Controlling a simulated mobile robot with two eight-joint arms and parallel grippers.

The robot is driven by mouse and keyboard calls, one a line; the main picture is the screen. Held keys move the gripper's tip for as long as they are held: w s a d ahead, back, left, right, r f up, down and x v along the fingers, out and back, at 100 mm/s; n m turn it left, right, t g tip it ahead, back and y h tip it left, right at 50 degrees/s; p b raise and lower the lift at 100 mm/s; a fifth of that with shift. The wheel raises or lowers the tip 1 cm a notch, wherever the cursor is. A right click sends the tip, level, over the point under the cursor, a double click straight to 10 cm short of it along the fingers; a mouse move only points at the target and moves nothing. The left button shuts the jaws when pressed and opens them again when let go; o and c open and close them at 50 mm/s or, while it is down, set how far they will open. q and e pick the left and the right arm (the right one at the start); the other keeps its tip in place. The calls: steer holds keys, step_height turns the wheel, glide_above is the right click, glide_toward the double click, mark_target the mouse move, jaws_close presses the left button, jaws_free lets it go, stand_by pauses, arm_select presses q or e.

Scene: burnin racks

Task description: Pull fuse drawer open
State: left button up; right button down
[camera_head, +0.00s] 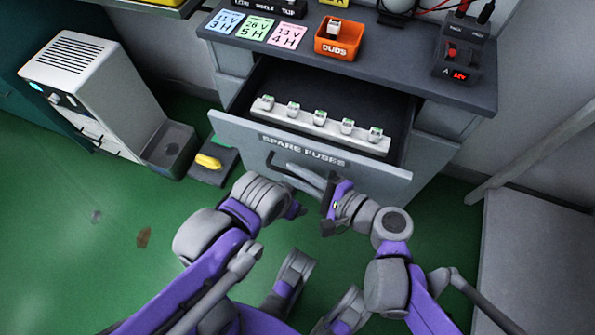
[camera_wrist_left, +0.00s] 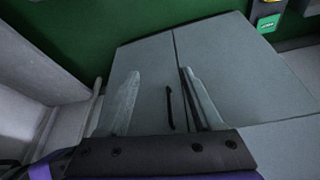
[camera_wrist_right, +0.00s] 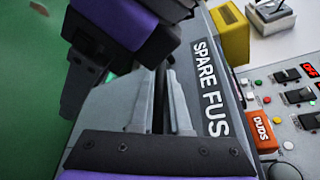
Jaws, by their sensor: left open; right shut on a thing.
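The fuse drawer (camera_head: 390,180), labelled SPARE FUSES, stands pulled out from the grey bench. A white strip (camera_head: 350,138) with several fuses lies inside it. The drawer's dark bar handle (camera_head: 283,165) is on its front, below the label. My right gripper (camera_head: 328,205) is at the handle's right part, shut on it; its fingers (camera_wrist_right: 162,100) are beside the label in the right wrist view, and the grip itself is partly hidden. My left gripper (camera_head: 298,210) is below the drawer front, open and empty. In the left wrist view, its fingers (camera_wrist_left: 163,95) stand apart before grey cabinet doors.
On the bench top are an orange DUDS bin (camera_head: 340,40), coloured cards (camera_head: 257,29) and a dark meter box (camera_head: 463,50). A white machine (camera_head: 95,85) stands left, with a yellow item (camera_head: 208,161) on a floor pedal. Green floor (camera_head: 100,235) is open at left.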

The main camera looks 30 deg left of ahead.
steer(key=shift+s+d, duration=0.1)
steer(key=shift+s, duration=0.2)
steer(key=c, duration=0.9)
jaws_free()
steer(key=p+v, duration=0.2)
steer(key=v, duration=0.8)
steer(key=shift+d, duration=0.4)
